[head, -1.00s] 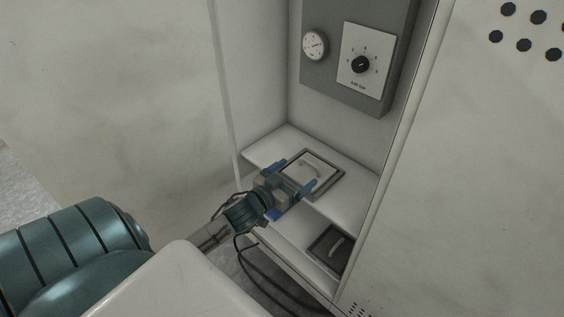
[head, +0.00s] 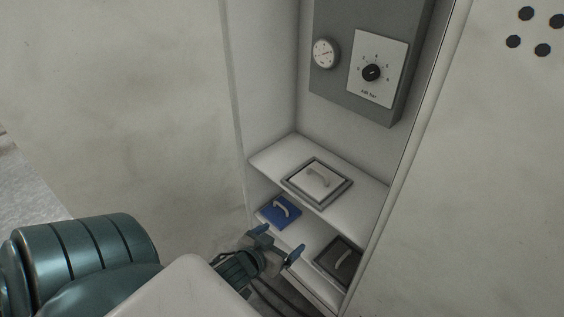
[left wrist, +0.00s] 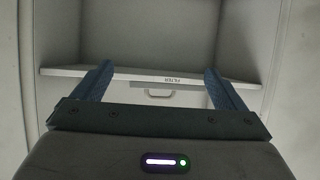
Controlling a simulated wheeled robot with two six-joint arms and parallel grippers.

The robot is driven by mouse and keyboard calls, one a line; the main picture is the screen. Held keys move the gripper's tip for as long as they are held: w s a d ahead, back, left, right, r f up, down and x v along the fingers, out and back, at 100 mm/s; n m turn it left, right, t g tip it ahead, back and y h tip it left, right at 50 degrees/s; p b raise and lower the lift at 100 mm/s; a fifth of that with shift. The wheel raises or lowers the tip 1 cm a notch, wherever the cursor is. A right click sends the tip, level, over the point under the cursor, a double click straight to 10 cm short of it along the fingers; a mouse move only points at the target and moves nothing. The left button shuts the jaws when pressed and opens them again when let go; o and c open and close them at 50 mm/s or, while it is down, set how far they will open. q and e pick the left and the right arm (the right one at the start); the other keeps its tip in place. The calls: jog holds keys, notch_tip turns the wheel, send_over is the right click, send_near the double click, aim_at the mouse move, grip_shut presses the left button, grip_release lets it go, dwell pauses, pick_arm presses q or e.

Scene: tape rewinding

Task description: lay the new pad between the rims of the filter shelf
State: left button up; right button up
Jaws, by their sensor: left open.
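A white pad (head: 312,187) with a pale handle lies on the upper shelf, the filter shelf (head: 362,197), inside a grey rim. It looks flat, with the rim showing around it. A blue pad (head: 274,216) with a white handle lies on the lower shelf at left; a dark pad (head: 335,262) with a handle lies there at right. My left gripper (head: 279,241) is open and empty, in front of and below the filter shelf, apart from the pads. In the left wrist view, the shelf's front edge (left wrist: 125,76) shows upside-down FILTER lettering beyond the open fingers. My right gripper is out of view.
The shelves stand in a pale cabinet with walls on both sides. A grey panel (head: 345,85) with a gauge (head: 325,53) and a dial (head: 372,72) hangs above the filter shelf. Dark cables run below my left gripper. Free space lies above the filter shelf.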

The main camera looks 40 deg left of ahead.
pick_arm(q)
jog(key=s+d+f+m+g+h, duration=0.1)
jog(key=s+d+f+g+h, duration=0.1)
jog(key=s+d, duration=0.6)
jog(key=shift+s+d+f+m+g+h, duration=0.3)
jog(key=shift+s+f+m+g+h, duration=0.15)
jog(key=shift+g, duration=0.65)
jog(key=shift+r, duration=0.1)
jog(key=shift+c, duration=0.4)
